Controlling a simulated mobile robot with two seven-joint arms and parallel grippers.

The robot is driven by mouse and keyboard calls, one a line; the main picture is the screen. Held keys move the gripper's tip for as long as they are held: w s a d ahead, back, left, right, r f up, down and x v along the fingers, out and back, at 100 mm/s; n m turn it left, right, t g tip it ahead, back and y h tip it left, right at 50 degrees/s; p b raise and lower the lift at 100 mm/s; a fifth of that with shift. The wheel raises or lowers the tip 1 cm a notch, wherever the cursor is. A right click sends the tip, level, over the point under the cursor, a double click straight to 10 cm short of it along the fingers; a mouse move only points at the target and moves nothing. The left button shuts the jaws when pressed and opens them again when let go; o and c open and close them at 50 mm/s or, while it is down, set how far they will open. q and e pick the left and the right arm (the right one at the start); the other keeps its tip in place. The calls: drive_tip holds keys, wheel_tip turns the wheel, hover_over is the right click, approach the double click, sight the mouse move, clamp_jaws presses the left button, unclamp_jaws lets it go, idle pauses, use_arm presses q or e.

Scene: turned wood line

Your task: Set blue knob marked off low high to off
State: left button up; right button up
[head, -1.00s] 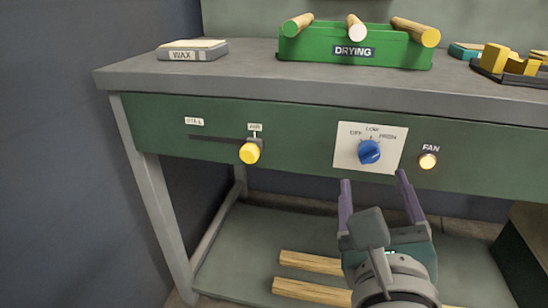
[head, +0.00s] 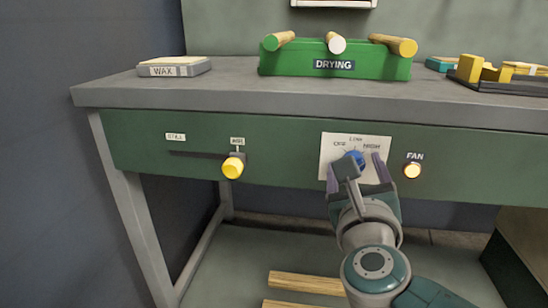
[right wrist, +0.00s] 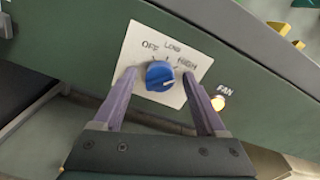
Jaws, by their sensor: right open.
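The blue knob (head: 355,158) sits on a white plate (head: 327,150) marked OFF, LOW and HIGH on the green desk front. It also shows in the right wrist view (right wrist: 160,75), with a pale mark on its right side, roughly on the HIGH side. My right gripper (head: 355,166) is open in front of the plate. In the right wrist view its purple fingers (right wrist: 159,76) stand to the left and right of the knob, with gaps on both sides. I cannot tell whether the tips reach the knob's depth. My left gripper is not in view.
A lit FAN button (head: 412,171) is close to the right of the plate. A yellow slider knob (head: 233,167) stands left, at the AIR end of its slot. The overhanging grey desk top (head: 230,94) bears a green DRYING box (head: 280,66) and a WAX block (head: 176,69).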

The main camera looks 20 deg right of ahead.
clamp_jaws()
idle(0.5)
drive_tip(key=n+p, duration=0.3)
drive_tip(key=n, duration=1.4)
drive_tip(key=shift+n, duration=0.4)
idle(0.7)
unclamp_jaws()
